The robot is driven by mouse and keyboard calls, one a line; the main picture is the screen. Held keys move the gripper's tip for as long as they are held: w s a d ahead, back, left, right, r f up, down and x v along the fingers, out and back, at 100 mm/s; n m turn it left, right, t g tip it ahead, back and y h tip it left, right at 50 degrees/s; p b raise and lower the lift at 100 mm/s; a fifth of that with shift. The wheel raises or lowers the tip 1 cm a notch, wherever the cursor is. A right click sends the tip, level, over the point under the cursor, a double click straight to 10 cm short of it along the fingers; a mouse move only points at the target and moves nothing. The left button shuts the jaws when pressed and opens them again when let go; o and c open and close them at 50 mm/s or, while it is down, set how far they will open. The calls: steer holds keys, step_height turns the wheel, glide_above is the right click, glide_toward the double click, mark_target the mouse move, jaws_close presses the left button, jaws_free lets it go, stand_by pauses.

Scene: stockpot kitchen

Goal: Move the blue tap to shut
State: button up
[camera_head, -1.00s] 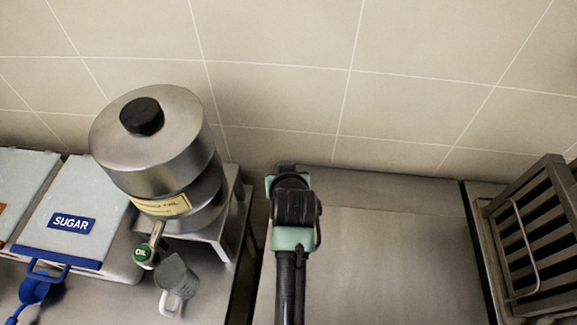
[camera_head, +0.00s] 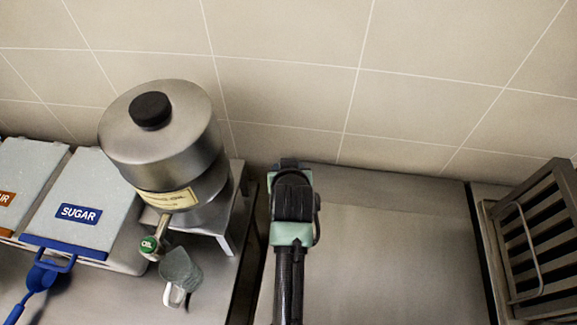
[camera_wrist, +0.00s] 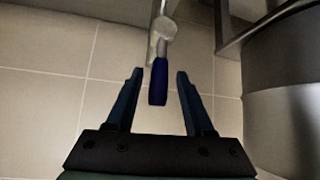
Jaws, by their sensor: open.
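The blue tap shows in the wrist view as a blue lever handle (camera_wrist: 158,82) on a pale metal valve body (camera_wrist: 163,30). My gripper (camera_wrist: 160,73) is open, with one dark finger to each side of the blue handle in the picture. Gaps show on both sides, and I see no contact. How far the handle lies in depth between the fingers I cannot tell. In the head view my gripper (camera_head: 287,168) is over the gap between the two steel counters, near the tiled wall. Its fingers and the blue tap are hidden there.
A steel oil drum (camera_head: 165,150) on a stand with a green OIL tap (camera_head: 149,244) is left of my arm, a grey jug (camera_head: 180,275) below it. The sugar bin (camera_head: 85,200) is further left. A slatted rack (camera_head: 535,235) is at right. The counter (camera_head: 390,260) between is clear.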

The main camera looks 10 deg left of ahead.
steer(key=b+v, duration=0.1)
steer(key=v, duration=1.2)
stand_by(0.4)
steer(key=w+d+r+m+t, duration=0.1)
steer(key=w+r+t, duration=0.25)
steer(key=r, duration=0.85)
steer(key=w+d+r+t, duration=0.1)
steer(key=w+r+t, duration=0.3)
steer(key=r, duration=0.8)
steer(key=s+d+r+t, duration=0.1)
steer(key=s+r+t, duration=0.4)
steer(key=r, duration=0.8)
steer(key=s+d+r+m+t+h, duration=0.1)
steer(key=s+r+t, duration=0.4)
steer(key=r, duration=0.9)
steer(key=s, duration=0.3)
steer(key=shift+d+t+h, duration=0.25)
steer(key=shift+t+h, duration=0.05)
steer(key=shift+t, duration=0.05)
steer(key=shift+f, duration=0.15)
